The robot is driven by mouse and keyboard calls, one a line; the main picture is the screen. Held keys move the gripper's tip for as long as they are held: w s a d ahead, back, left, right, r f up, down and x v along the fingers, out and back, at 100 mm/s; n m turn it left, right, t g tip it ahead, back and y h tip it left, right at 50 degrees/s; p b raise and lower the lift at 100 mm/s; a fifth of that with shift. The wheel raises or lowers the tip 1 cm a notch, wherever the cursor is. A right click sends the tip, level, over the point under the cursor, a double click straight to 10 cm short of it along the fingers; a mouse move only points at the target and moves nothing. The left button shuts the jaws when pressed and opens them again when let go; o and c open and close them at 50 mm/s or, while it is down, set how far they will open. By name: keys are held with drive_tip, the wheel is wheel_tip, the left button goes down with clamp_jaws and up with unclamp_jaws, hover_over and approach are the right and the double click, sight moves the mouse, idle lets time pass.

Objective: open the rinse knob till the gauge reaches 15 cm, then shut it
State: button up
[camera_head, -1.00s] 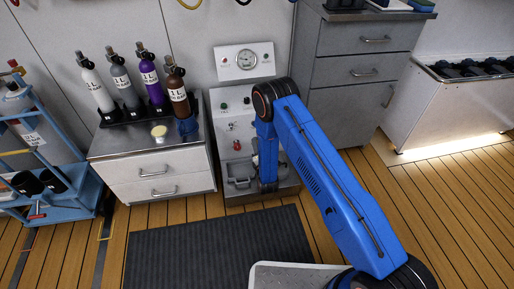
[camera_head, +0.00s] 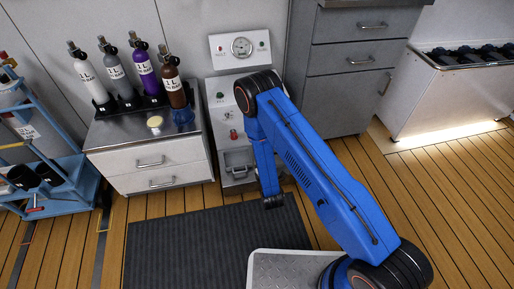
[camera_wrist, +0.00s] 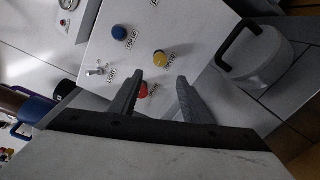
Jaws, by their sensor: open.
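The panel (camera_head: 222,112) is a pale cabinet front with small coloured controls. A round white gauge (camera_head: 241,46) sits on the board above it; its reading is too small to tell. In the wrist view I see a blue knob (camera_wrist: 119,32), a yellow knob (camera_wrist: 159,59) and a red knob (camera_wrist: 143,90), with labels too blurred to read surely. My gripper (camera_wrist: 160,77) is open and empty, its fingers pointing at the panel. The yellow knob is just beyond the fingertips; the left finger partly hides the red one.
Several labelled bottles (camera_head: 145,75) stand in a rack on the drawer cabinet (camera_head: 150,165) left of the panel. A grey drawer unit (camera_head: 345,90) stands to the right. A blue cart (camera_head: 75,175) is at far left. A dark mat (camera_head: 190,245) lies in front.

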drive_tip(key=shift+v, duration=1.9)
drive_tip(key=w+d+r+m+g+h, duration=0.1)
drive_tip(key=w+d+r+m+g, duration=0.1)
drive_tip(key=w+r+m, duration=0.45)
drive_tip(key=w+d+r+m+g+h, duration=0.1)
drive_tip(key=w+d+r+m, duration=0.15)
drive_tip(key=r, duration=0.75)
drive_tip(key=s+d+r+m+g, duration=0.2)
drive_tip(key=d+r+m, duration=0.15)
drive_tip(key=r, duration=0.55)
drive_tip(key=s+d+r+m+g, duration=0.1)
drive_tip(key=d+r+m, duration=0.1)
drive_tip(key=d+r, duration=0.5)
drive_tip(key=s+d+r+m+g, duration=0.2)
drive_tip(key=s+d+r+m, duration=0.15)
drive_tip(key=s+r, duration=0.5)
drive_tip(key=s+d+r+m+g+h, duration=0.1)
drive_tip(key=s+d+r+m, duration=0.1)
drive_tip(key=s, duration=0.8)
drive_tip(key=s+d+r+m+g+h, duration=0.1)
drive_tip(key=s+d+r+m, duration=0.2)
drive_tip(key=s+d, duration=0.3)
drive_tip(key=s+d+r+m+g, duration=0.2)
drive_tip(key=s+d+r, duration=0.2)
drive_tip(key=s, duration=1.2)
drive_tip(key=shift+d+r+m+h, duration=0.3)
drive_tip(key=shift+d+r+h, duration=0.1)
drive_tip(key=shift+d, duration=0.05)
